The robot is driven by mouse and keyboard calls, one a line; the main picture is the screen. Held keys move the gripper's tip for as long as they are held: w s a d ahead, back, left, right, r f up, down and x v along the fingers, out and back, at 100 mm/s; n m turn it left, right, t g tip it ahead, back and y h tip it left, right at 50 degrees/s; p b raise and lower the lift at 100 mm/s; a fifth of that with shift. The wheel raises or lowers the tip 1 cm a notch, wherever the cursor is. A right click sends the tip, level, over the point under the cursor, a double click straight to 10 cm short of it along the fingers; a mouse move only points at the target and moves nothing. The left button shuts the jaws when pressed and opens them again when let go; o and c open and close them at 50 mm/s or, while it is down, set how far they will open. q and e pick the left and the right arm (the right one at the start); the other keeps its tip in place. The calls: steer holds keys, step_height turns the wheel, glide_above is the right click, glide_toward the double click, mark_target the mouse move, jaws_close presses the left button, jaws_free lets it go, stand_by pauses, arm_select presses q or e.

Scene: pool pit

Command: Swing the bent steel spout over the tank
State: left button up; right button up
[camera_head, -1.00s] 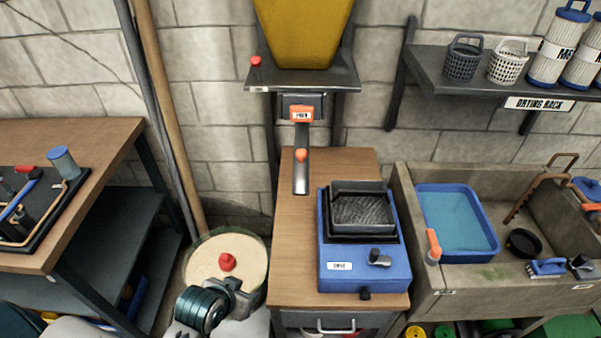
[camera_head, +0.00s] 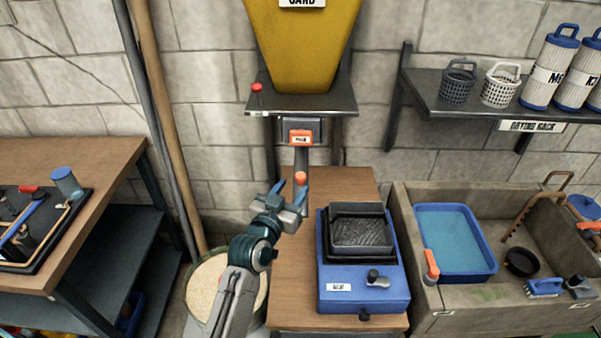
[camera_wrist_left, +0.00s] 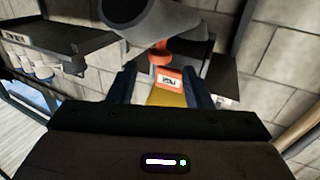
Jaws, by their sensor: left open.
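The bent steel spout (camera_head: 301,158) hangs under the yellow hopper (camera_head: 303,50), below an orange labelled block (camera_head: 301,136). It carries an orange knob (camera_head: 301,178). My left gripper (camera_head: 289,188) is open and raised just left of the spout's lower part, which it partly hides. In the left wrist view, the grey spout (camera_wrist_left: 140,14) and its knob (camera_wrist_left: 161,52) show beyond the open fingers, with nothing held. A blue unit with a black square tray (camera_head: 360,230) stands on the bench right of the spout. I cannot tell which container is the tank. My right gripper is not in view.
A round tub of pale sand (camera_head: 205,285) stands left of the wooden bench (camera_head: 292,290), partly behind my left arm. A shelf (camera_head: 335,105) is under the hopper. A stone sink with a blue basin (camera_head: 455,240) is at the right.

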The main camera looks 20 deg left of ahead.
mark_target(298, 180)
arm_select(q)
steer(key=w, duration=0.2)
steer(key=w+p, duration=0.1)
steer(key=w, duration=0.3)
steer(key=shift+d, duration=0.3)
steer(key=shift+f, duration=0.1)
jaws_close()
